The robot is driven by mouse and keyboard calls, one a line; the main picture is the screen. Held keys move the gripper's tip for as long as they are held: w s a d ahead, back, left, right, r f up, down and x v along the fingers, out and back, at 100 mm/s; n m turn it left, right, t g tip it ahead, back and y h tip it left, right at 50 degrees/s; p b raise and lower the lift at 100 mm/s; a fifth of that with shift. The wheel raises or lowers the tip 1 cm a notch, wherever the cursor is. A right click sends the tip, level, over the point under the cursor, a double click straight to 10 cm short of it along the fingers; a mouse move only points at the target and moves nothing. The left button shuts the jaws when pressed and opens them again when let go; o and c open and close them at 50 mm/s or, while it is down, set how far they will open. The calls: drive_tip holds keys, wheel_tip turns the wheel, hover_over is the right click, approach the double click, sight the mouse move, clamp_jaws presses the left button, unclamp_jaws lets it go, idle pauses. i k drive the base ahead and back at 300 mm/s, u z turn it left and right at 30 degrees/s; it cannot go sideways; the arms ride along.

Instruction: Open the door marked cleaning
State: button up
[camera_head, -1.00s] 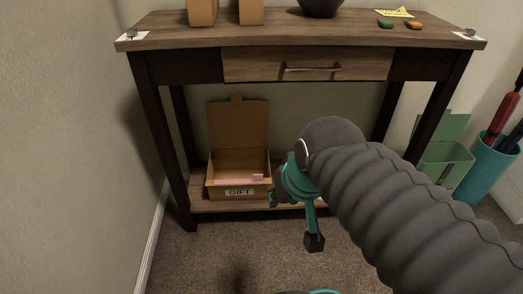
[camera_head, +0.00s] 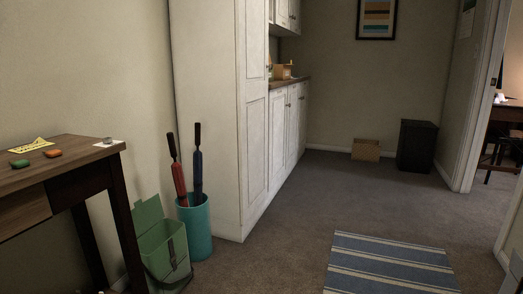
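No door with a readable cleaning mark shows in the head view. A tall white cabinet (camera_head: 212,110) stands left of centre, its panelled side (camera_head: 256,120) facing right. Beyond it, a row of low white cupboard doors (camera_head: 284,125) is closed under a wooden counter (camera_head: 290,82). White upper cupboards (camera_head: 285,14) hang above, cut off by the top edge. Any mark on these doors is too small or too oblique to read. My gripper is out of view.
A wooden table (camera_head: 25,200), green bin (camera_head: 163,245) and teal umbrella holder (camera_head: 195,228) stand at left. A striped rug (camera_head: 390,262) lies on open carpet. A cardboard box (camera_head: 366,149) and dark box (camera_head: 416,146) stand at the back. A doorway opens at right.

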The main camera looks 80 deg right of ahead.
sight(277, 100)
drive_tip(key=z, duration=2.9)
